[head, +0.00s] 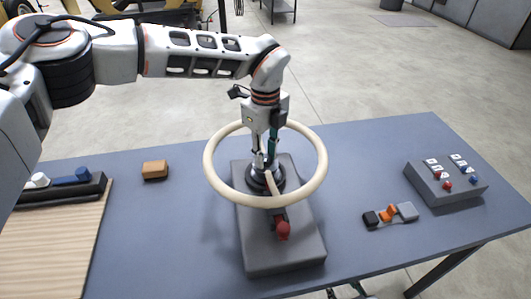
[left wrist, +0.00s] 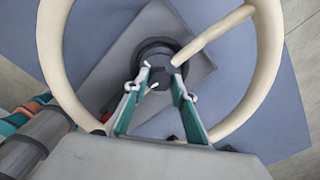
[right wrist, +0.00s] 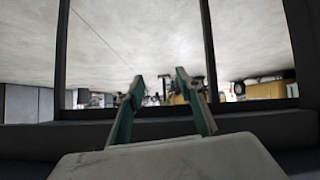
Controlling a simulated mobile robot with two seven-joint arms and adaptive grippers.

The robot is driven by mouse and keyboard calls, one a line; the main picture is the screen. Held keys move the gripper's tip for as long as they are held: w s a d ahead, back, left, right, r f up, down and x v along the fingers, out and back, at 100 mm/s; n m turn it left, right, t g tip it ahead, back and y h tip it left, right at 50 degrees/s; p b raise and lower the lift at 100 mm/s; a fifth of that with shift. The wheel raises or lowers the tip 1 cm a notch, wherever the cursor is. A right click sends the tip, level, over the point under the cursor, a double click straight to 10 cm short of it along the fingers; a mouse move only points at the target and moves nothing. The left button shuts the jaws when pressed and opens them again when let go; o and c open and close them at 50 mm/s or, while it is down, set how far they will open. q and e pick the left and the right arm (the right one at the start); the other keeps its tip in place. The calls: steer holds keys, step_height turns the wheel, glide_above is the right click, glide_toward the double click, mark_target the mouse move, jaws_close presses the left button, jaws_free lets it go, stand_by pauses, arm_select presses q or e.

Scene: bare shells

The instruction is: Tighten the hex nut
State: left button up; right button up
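A cream handwheel (head: 318,170) stands over a grey base block (head: 285,255) on the blue table. Its dark hub (head: 266,180) sits at the centre, and the left wrist view shows the hub's dark central part (left wrist: 158,76), where a hex shape is too small to make out. My left gripper (head: 266,155) points down inside the rim, just over the hub. In the left wrist view its fingers (left wrist: 161,90) are apart, one on each side of that central part; contact is unclear. My right gripper (right wrist: 160,75) is open and empty, away from the table.
A red-tipped lever (head: 283,230) sticks out at the block's front. A switch box (head: 445,185) and small black, orange and grey parts (head: 390,214) lie right. An orange-brown block (head: 155,170), a wooden board (head: 50,240) and a dark tray (head: 60,192) lie left.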

arm_select(q)
steer(key=shift+m, duration=0.4)
steer(key=m+b, duration=0.1)
steer(key=m, duration=0.2)
steer(key=shift+b, duration=0.3)
steer(key=m, duration=0.3)
steer(key=shift+m, duration=0.3)
steer(key=m, duration=0.4)
steer(key=shift+m, duration=2.1)
steer(key=shift+p, duration=0.3)
steer(key=o, duration=1.1)
